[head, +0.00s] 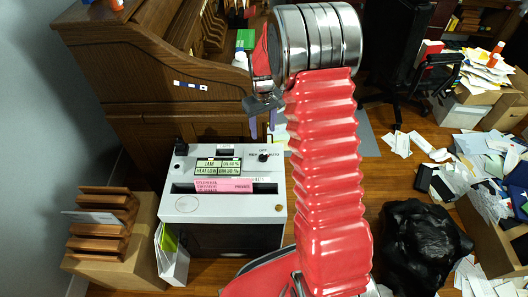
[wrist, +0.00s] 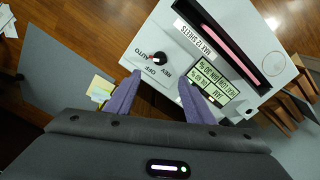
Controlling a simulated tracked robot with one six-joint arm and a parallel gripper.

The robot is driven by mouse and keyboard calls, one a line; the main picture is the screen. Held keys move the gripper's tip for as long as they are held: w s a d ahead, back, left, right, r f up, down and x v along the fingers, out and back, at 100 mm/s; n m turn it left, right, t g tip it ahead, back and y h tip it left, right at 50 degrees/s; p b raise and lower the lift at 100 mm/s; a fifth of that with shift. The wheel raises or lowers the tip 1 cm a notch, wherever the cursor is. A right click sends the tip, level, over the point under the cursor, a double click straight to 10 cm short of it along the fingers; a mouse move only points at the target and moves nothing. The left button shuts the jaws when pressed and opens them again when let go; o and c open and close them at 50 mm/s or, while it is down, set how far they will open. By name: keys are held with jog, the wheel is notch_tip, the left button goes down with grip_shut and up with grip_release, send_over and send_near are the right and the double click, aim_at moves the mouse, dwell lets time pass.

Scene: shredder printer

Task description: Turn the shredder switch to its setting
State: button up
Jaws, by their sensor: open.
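The shredder (head: 180,205) is a white-topped, dark-bodied box in the head view. Its switch (head: 264,157) is a small black knob at the back right of the top. In the wrist view the switch (wrist: 158,59) has a light pointer mark and printed labels AUTO, OFF and REV around it. I cannot tell surely which label the pointer meets. My gripper (head: 263,126) is open and empty above and behind the switch. In the wrist view the purple fingertips of my gripper (wrist: 160,82) lie either side of the knob's line, apart from it.
A pink sheet (head: 222,185) stands in the shredder slot, beside a lit status display (head: 218,166). A wooden desk (head: 150,85) is behind. A wooden rack (head: 105,225) stands left. A black bag (head: 420,245) and scattered papers lie on the floor right.

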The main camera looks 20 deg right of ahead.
aim_at(263, 155)
notch_tip(263, 155, down, 14)
jog(key=shift+r, duration=0.1)
dwell(0.8)
